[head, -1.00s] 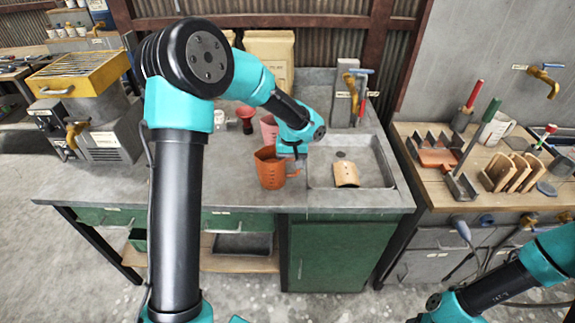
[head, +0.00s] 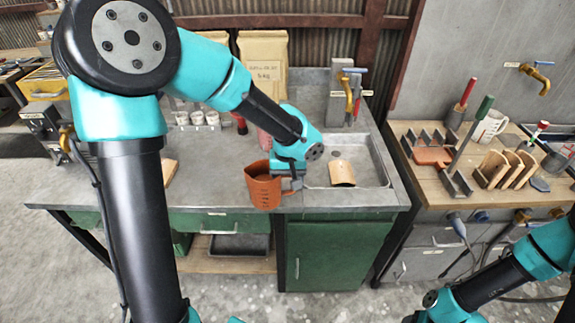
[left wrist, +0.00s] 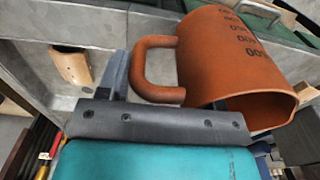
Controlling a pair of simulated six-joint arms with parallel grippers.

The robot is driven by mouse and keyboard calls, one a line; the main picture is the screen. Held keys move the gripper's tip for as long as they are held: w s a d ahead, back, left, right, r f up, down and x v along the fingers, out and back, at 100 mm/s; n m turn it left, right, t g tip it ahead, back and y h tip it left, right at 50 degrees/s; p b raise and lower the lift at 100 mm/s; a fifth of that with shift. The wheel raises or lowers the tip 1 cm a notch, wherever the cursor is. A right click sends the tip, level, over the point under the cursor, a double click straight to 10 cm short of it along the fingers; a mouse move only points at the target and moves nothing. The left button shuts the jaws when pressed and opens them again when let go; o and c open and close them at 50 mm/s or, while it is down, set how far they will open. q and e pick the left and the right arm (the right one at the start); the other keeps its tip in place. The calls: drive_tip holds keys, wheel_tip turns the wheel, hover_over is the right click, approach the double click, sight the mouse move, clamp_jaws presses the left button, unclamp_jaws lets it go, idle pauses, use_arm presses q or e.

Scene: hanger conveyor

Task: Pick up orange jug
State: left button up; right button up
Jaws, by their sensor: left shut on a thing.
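The orange jug (head: 262,188) has dark markings on its side and a loop handle on its right. In the head view it overlaps the front edge of the counter, left of the sink. My left gripper (head: 293,181) is at the handle side, shut on the jug. In the left wrist view the jug (left wrist: 235,62) lies across the upper right, its handle between the fingers of the gripper (left wrist: 165,97). The exact finger contact is partly hidden. Only links of my right arm show at the lower right; its gripper is out of view.
The sink (head: 375,172) holds a tan curved piece (head: 342,172). White cups (head: 197,118), a red funnel-like item (head: 240,122) and a pink container (head: 264,139) stand behind the jug. A wooden bench (head: 440,178) with tools is on the right. The counter's left middle is mostly clear.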

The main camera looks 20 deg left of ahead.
use_arm(q)
drive_tip(key=shift+s+d+r, duration=0.1)
drive_tip(key=shift+s+d, duration=0.25)
drive_tip(key=shift+s, duration=0.35)
drive_tip(key=shift+s+d+r, duration=0.1)
drive_tip(key=shift+s+d, duration=0.25)
drive_tip(key=shift+s, duration=0.3)
drive_tip(key=shift+s+d, duration=0.35)
drive_tip(key=shift+s, duration=0.35)
drive_tip(key=shift+w, duration=0.1)
